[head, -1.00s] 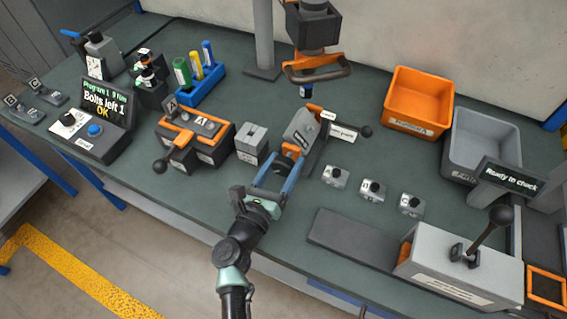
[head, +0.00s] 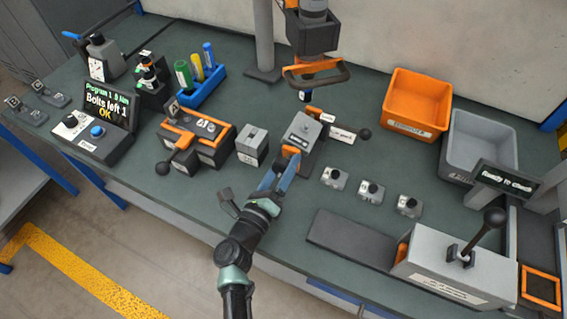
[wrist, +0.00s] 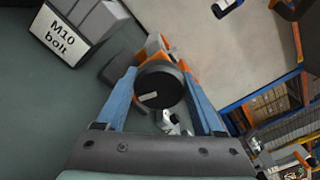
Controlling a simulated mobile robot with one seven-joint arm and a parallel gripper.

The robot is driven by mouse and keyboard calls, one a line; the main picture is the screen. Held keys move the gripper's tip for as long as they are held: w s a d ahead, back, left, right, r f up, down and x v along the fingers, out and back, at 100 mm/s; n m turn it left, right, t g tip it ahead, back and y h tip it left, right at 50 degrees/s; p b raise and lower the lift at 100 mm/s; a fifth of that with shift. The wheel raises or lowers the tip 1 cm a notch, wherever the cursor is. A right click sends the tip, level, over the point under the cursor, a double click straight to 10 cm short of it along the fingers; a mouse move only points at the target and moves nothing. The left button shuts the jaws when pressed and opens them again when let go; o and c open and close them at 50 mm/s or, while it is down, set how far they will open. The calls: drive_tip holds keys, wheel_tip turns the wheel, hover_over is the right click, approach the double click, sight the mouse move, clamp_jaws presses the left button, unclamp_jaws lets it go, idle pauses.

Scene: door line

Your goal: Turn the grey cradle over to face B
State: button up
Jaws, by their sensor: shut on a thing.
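The grey cradle (head: 307,129) stands mid-bench in the head view, its upper face looking roughly level, with a dark marking on it. An orange part shows at its near end (head: 290,152). My gripper (head: 288,168) reaches it from the front, blue fingers seen nearly edge-on. In the wrist view my gripper (wrist: 162,90) has a finger on each side of a dark round knob (wrist: 160,85) and is shut on it. Orange and grey parts show behind the knob. My fingers hide part of the cradle's near end in the head view; I cannot read a face letter.
A grey M10 bolt block (head: 252,143) stands close left of the cradle. A black-ball lever (head: 364,133) and white label (head: 341,134) are at its right. An orange-handled tool (head: 316,75) hangs behind. Several small grey fixtures (head: 333,178) sit front right.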

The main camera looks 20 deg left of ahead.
drive_tip(key=shift+n+p, duration=0.4)
drive_tip(key=shift+n, duration=1.2)
drive_tip(key=o, duration=1.4)
drive_tip(key=shift+c, duration=0.2)
drive_tip(key=shift+s, duration=0.1)
drive_tip(key=s, duration=1.2)
drive_tip(key=shift+s+a+b, duration=0.2)
drive_tip(key=shift+s+b, duration=0.1)
drive_tip(key=shift+s, duration=0.1)
